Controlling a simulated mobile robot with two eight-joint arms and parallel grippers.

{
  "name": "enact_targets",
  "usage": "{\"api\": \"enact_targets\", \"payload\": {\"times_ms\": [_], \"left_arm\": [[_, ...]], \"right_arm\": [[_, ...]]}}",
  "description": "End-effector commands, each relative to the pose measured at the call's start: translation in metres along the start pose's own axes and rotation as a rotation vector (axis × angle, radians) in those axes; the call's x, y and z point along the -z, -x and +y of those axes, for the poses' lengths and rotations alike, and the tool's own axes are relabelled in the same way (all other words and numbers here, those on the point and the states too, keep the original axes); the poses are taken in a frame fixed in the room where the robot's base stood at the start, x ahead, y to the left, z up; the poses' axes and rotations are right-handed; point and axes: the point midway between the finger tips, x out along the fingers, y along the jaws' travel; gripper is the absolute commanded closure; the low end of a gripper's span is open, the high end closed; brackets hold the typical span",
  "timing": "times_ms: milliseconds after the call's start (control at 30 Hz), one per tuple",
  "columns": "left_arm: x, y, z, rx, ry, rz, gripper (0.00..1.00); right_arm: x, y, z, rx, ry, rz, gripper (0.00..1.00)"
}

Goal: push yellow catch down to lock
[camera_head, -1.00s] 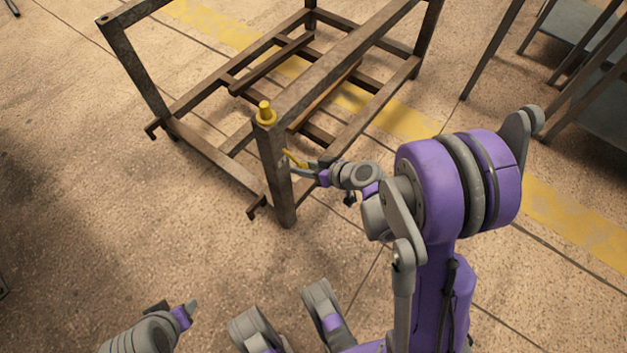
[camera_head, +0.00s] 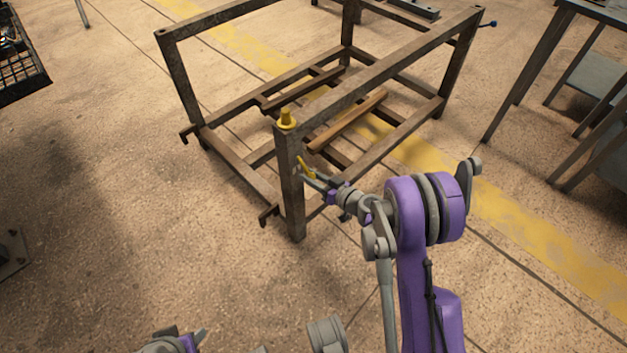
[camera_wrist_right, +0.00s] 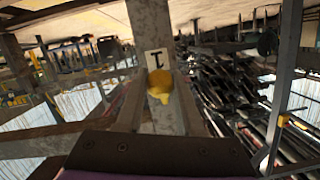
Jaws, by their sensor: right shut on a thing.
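The yellow catch (camera_head: 306,167) sits on the side of the near corner post of a brown metal rack (camera_head: 291,200). In the right wrist view the catch (camera_wrist_right: 160,86) shows as a rounded yellow knob below a small marked plate. My right gripper (camera_head: 309,176) is at the post, shut on the catch, with its grey fingers on either side of the knob. The catch's far side is hidden. My left gripper (camera_head: 190,339) is partly cut off at the bottom edge, away from the rack.
A grey shelf or table frame (camera_head: 560,70) stands at the right. A black crate (camera_head: 20,65) is at the upper left. A yellow floor stripe (camera_head: 520,231) runs under the rack.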

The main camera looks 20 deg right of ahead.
Motion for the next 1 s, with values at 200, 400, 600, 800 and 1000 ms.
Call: {"api": "enact_targets", "payload": {"times_ms": [200, 400, 600, 800, 1000], "left_arm": [[0.000, 0.000, 0.000, 0.000, 0.000, 0.000, 0.50], [0.000, 0.000, 0.000, 0.000, 0.000, 0.000, 0.50], [0.000, 0.000, 0.000, 0.000, 0.000, 0.000, 0.50], [0.000, 0.000, 0.000, 0.000, 0.000, 0.000, 0.50], [0.001, 0.003, 0.000, 0.000, 0.000, -0.001, 0.50]], "right_arm": [[0.001, -0.001, 0.000, 0.000, -0.001, 0.002, 1.00], [0.001, -0.001, 0.000, 0.000, -0.001, 0.002, 0.53], [0.000, -0.001, 0.000, 0.000, -0.001, 0.001, 0.34], [0.000, 0.000, 0.000, 0.000, -0.001, 0.001, 0.34], [0.001, 0.022, 0.001, -0.001, -0.001, 0.001, 0.34]]}}
